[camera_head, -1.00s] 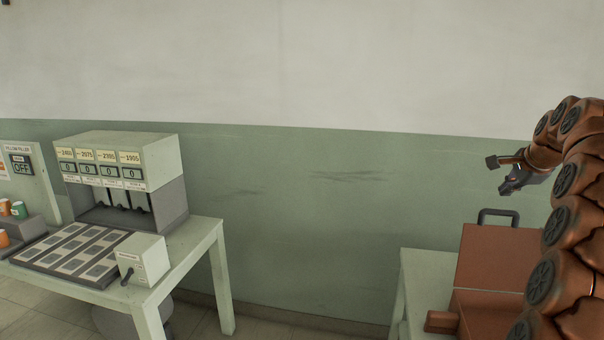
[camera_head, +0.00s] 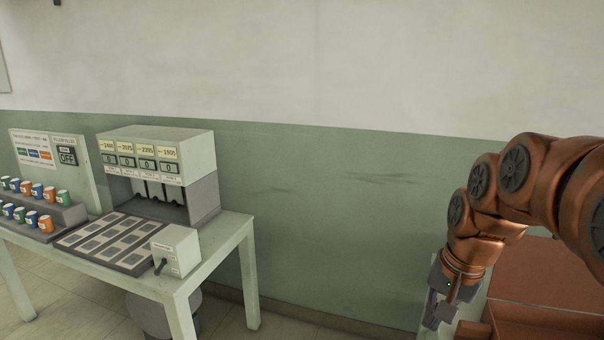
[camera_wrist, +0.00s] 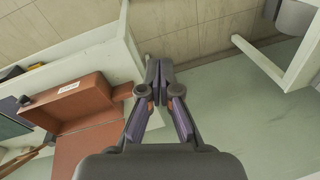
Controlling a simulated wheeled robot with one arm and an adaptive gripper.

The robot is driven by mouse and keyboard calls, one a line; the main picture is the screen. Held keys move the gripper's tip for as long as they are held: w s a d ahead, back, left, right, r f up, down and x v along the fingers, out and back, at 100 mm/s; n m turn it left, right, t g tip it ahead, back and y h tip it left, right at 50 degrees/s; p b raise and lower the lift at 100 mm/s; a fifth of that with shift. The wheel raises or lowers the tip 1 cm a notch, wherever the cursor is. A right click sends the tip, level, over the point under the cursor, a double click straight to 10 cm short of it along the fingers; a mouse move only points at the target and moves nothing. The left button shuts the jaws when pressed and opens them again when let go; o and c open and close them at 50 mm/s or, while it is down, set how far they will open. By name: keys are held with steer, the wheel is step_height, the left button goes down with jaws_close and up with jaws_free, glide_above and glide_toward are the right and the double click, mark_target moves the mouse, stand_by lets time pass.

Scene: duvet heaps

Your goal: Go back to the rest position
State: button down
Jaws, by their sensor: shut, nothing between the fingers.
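My gripper (camera_head: 437,312) hangs at the end of my copper-coloured arm at the right of the head view, pointing down. In the wrist view my gripper (camera_wrist: 159,72) has its two dark fingertips together with nothing between them. It is over open floor (camera_wrist: 190,35), beside the right-hand table, and touches nothing that I can see.
A brown open case (camera_head: 545,275) sits behind my arm at the right; it also shows in the wrist view (camera_wrist: 85,105). A white table (camera_head: 240,232) at the left bears a dispenser machine (camera_head: 155,170) and several small cups (camera_head: 30,200). Floor between the tables is clear.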

steer(key=s+a+f+n+g, duration=0.1)
steer(key=s+f, duration=0.4)
steer(key=s, duration=0.6)
steer(key=s+a+f+n+g+h, duration=0.1)
steer(key=s+f+n, duration=0.4)
steer(key=s, duration=0.6)
steer(key=shift+a+g, duration=0.7)
steer(key=shift+a, duration=0.55)
steer(key=shift+s, duration=0.1)
